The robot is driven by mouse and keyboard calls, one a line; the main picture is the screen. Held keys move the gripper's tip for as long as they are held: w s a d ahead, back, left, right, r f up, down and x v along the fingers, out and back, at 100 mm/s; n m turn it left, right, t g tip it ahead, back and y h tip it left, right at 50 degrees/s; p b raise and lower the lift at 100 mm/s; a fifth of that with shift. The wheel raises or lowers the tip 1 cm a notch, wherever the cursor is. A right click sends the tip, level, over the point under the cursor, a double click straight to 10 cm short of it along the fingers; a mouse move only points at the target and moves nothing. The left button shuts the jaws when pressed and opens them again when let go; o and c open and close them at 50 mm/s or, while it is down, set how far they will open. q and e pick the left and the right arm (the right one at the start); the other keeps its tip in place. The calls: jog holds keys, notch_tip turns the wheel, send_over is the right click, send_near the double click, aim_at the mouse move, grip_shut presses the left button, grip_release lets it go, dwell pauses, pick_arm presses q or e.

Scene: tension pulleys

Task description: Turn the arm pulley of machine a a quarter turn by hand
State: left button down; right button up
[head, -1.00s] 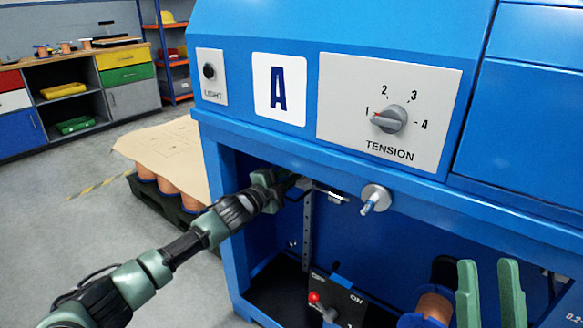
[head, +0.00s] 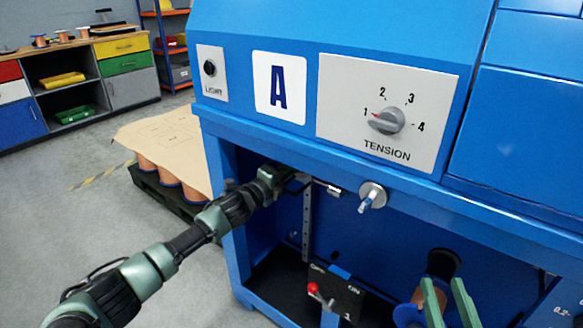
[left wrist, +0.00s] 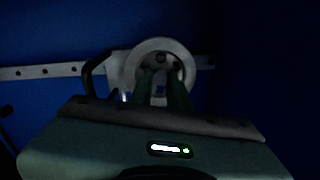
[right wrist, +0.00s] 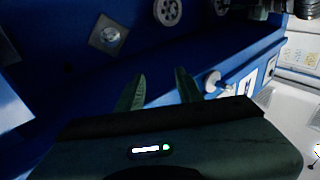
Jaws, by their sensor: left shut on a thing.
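Machine a (head: 350,30) is the blue machine with the letter A and an open bay below. In the left wrist view, the arm pulley (left wrist: 160,46), a pale round wheel, sits in front of a rail with holes. My left gripper (left wrist: 163,80) has its two fingers at the pulley's lower face, close together and shut on it. In the head view its hand reaches under the machine's front edge, and its fingers and the pulley are mostly hidden. My right gripper (head: 445,288) is open and empty at the lower right, in front of the bay.
A tension dial (head: 387,121) points near 1. A metal peg (head: 372,196) sticks out below the edge. A pallet of covered spools (head: 165,150) stands left.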

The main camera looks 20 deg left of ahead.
pick_arm(q)
jog(key=shift+f, duration=0.1)
jog(key=c, duration=1.3)
grip_release()
jog(key=shift+c, duration=0.2)
